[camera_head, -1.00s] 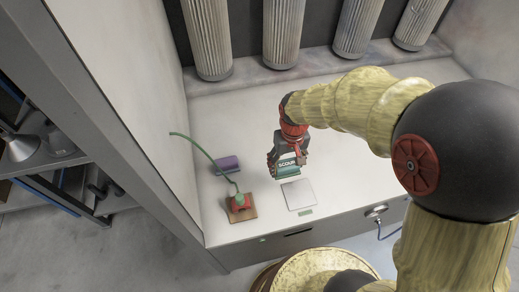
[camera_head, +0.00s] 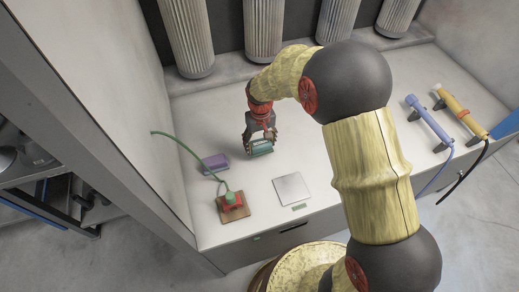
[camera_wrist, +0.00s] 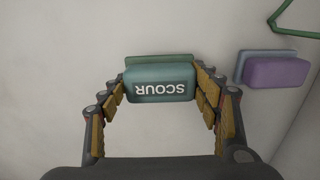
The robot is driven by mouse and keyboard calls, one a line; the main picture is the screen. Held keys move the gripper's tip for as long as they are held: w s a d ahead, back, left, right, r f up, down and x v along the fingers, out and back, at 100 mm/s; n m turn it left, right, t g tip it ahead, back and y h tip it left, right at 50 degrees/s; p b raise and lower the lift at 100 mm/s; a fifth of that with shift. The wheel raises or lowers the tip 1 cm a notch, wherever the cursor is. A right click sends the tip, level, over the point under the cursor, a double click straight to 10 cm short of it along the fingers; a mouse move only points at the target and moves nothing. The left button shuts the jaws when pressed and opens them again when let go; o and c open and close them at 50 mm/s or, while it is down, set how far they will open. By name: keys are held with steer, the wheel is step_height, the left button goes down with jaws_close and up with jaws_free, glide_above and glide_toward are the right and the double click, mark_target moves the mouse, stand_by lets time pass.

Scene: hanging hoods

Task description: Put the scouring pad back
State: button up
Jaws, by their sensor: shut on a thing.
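The scouring pad (camera_head: 261,149) is a teal-green block held between the fingers of my gripper (camera_head: 260,140). It is behind and left of the grey square plate (camera_head: 291,189), which has a small green label (camera_head: 299,207) at its front edge. In the wrist view, the pad (camera_wrist: 160,84) shows the word SCOUR upside down, with a greener strip along its far edge. The fingers of my gripper (camera_wrist: 162,98) are on both sides of it. I cannot tell whether its underside touches the counter.
A purple block (camera_head: 214,163) lies left of the pad. Blue (camera_head: 428,118) and yellow (camera_head: 459,111) handled tools lie at right. Fluted ducts (camera_head: 264,28) hang behind.

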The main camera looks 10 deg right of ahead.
mark_target(259, 148)
steer(key=shift+w+f, duration=0.35)
steer(key=shift+f, duration=0.05)
steer(key=shift+a+f+b, duration=0.1)
steer(key=shift+f+b, duration=0.6)
steer(key=shift+f, duration=0.75)
steer(key=shift+f, duration=0.15)
steer(key=o, duration=1.2)
